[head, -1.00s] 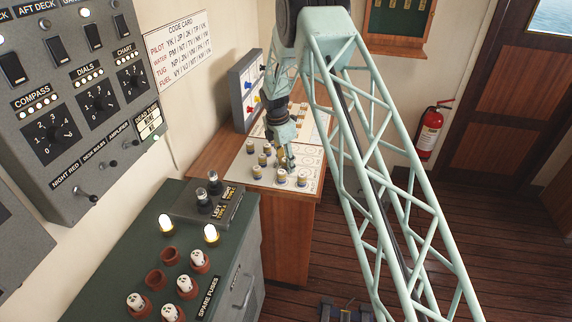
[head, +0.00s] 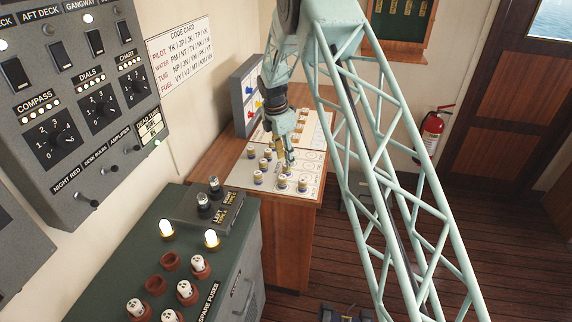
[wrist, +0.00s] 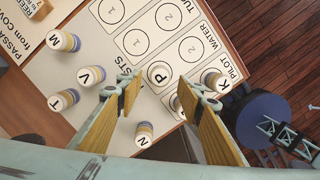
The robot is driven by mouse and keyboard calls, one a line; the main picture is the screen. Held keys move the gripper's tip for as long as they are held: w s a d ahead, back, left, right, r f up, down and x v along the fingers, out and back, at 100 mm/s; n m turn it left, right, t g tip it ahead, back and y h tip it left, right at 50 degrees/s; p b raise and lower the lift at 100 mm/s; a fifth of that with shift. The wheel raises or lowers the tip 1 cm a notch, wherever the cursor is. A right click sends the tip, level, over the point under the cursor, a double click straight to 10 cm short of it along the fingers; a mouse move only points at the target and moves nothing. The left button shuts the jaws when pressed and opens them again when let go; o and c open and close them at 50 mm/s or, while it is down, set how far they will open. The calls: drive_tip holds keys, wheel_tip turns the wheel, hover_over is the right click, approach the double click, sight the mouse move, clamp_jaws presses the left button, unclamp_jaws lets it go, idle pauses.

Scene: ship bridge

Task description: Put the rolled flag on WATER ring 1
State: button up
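My gripper (wrist: 159,79) is open above the hoist board (wrist: 112,83), with its two wood-coloured pads apart. In the head view it hangs over the same board (head: 287,156). The rolled flag P (wrist: 158,72), a cream cylinder, appears upright between and beyond the fingertips, with a gap on each side. It stands in the row labelled WATER (wrist: 208,35), on the ring 1 place, and covers that ring. WATER ring 2 (wrist: 192,50) is bare. Flag K (wrist: 213,79) and another flag, partly hidden by the right finger, stand in the PILOT row.
Rolled flags M (wrist: 63,41), V (wrist: 91,76), T (wrist: 64,99) and N (wrist: 144,133) stand on the board left of and below the fingers. Two bare rings lie in the row above WATER. A dark blue round thing (wrist: 262,120) is beyond the board edge.

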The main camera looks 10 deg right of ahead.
drive_tip(key=shift+s+a+r, duration=0.1)
drive_tip(key=shift+a+r, duration=0.1)
drive_tip(key=shift+r, duration=1.2)
drive_tip(key=shift+s+a+r, duration=0.1)
drive_tip(key=shift+a+r, duration=0.1)
drive_tip(key=shift+r, duration=1.15)
